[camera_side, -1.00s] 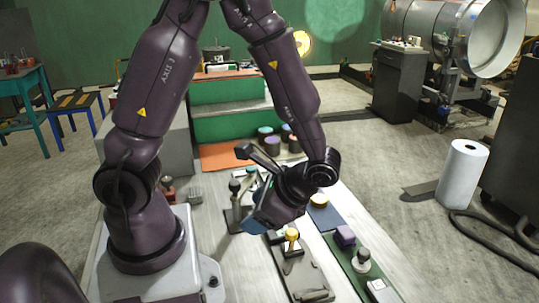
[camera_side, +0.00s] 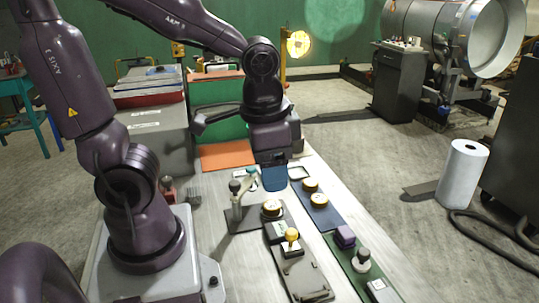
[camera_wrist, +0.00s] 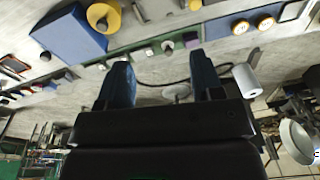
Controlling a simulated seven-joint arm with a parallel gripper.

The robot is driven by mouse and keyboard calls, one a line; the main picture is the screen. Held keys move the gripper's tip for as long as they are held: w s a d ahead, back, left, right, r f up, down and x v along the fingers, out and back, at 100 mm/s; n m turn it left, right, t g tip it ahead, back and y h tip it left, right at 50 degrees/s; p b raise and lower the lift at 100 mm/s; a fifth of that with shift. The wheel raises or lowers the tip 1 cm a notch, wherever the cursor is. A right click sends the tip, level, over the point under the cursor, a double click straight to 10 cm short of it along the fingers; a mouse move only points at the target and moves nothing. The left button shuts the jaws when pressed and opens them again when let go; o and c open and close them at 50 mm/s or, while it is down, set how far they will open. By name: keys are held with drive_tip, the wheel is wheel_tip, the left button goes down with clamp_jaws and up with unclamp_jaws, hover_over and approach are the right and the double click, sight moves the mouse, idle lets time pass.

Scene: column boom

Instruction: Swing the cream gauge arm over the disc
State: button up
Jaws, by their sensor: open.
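The gauge stand has a slim post (camera_side: 238,207) with a dark knob on top, on a dark plate. Its short cream arm (camera_side: 246,184) points toward the back right and ends in a teal tip. The disc (camera_side: 272,208), pale with a gold rim, sits on the same plate to the right of the post. The arm is not above the disc. My gripper (camera_side: 275,182) hangs above and behind the disc, to the right of the gauge arm, apparently touching neither. In the wrist view its two dark fingers (camera_wrist: 162,85) are spread with nothing between them.
Two gold-rimmed discs lie on a blue mat (camera_side: 324,212) to the right. In front are a yellow-knobbed stamp (camera_side: 291,238) on a grey tray, and a purple block (camera_side: 345,235) on a green mat. An orange mat (camera_side: 228,157) lies behind.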

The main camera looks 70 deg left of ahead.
drive_tip(key=shift+s+r+t, duration=0.1)
drive_tip(key=shift+r+t, duration=0.4)
drive_tip(key=shift+r, duration=0.35)
